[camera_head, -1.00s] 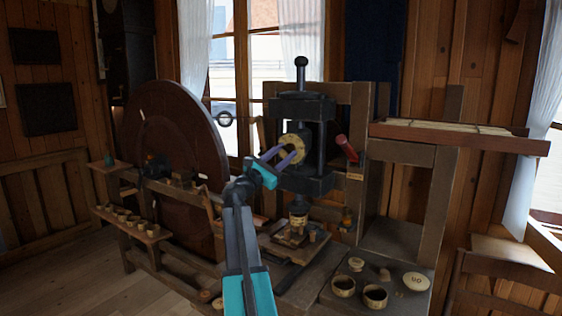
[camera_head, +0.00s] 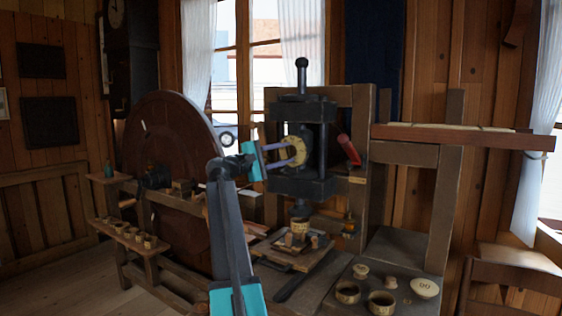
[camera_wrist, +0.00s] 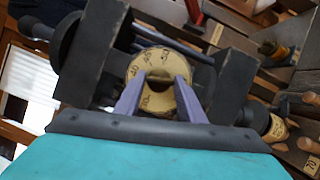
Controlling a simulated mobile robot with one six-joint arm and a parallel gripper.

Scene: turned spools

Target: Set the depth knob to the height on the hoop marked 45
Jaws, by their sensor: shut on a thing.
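The depth knob (camera_head: 291,154) is a round pale-yellow dial with dark marks on the black press (camera_head: 301,186). My gripper (camera_head: 297,149) reaches it from the left, its two purple fingers shut on the knob. In the wrist view, the fingers close on the middle of the knob (camera_wrist: 148,65); its dark marks are too blurred to read for sure. A pale banded hoop-like piece (camera_head: 299,228) sits under the press ram. A label reading 70 (camera_wrist: 312,164) shows at the right in the wrist view. I cannot make out a 45 anywhere.
Two pale bowl-like rings (camera_head: 381,303) and a marked oval disc (camera_head: 424,287) lie on the lower right bench. A large dark wheel (camera_head: 170,150) stands at the left, a shelf of small pieces (camera_head: 130,234) before it. A red handle (camera_head: 349,149) sticks out right of the press.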

